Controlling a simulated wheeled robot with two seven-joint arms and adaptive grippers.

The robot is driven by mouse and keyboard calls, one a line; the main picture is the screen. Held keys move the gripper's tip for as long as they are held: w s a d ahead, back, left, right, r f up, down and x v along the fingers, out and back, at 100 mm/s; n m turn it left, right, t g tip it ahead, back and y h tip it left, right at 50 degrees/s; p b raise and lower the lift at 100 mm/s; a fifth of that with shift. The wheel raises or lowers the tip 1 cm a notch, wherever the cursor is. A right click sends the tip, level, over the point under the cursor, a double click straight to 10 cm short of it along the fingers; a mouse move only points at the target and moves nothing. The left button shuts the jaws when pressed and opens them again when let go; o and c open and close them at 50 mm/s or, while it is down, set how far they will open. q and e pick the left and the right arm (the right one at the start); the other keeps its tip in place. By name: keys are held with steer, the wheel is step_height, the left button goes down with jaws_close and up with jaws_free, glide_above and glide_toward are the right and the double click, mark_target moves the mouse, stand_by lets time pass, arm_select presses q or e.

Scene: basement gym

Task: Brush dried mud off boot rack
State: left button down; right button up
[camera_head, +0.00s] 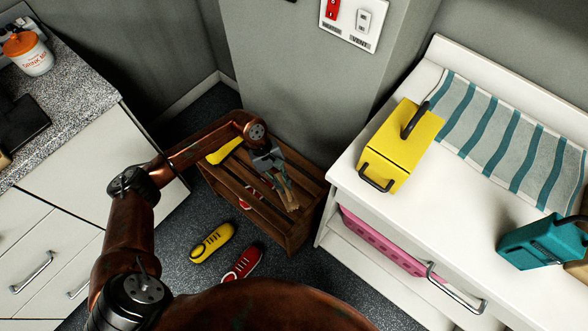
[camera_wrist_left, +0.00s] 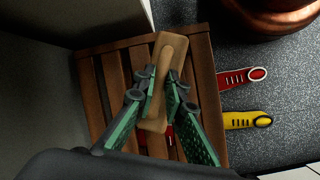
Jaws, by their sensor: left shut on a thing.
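The boot rack (camera_head: 305,218) is a brown slatted wooden stand on the floor between two white cabinets. Its slats also show in the left wrist view (camera_wrist_left: 203,75). My left gripper (camera_head: 279,181) reaches over the rack from above, shut on a wooden-backed brush (camera_wrist_left: 172,55). The brush also shows in the head view (camera_head: 291,199), over the slats near the rack's right side. I cannot tell whether its underside touches the slats. I cannot make out mud patches on the rack. My right gripper is out of view.
A yellow object (camera_head: 223,151) lies at the rack's left end. A yellow shoe (camera_head: 212,243) and a red shoe (camera_head: 243,263) lie on the floor in front. The right cabinet holds a yellow box (camera_head: 402,145), a striped towel (camera_head: 510,135) and a teal container (camera_head: 540,243).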

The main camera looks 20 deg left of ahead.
arm_select(q)
steer(key=shift+r+p, duration=0.4)
steer(key=shift+r, duration=0.95)
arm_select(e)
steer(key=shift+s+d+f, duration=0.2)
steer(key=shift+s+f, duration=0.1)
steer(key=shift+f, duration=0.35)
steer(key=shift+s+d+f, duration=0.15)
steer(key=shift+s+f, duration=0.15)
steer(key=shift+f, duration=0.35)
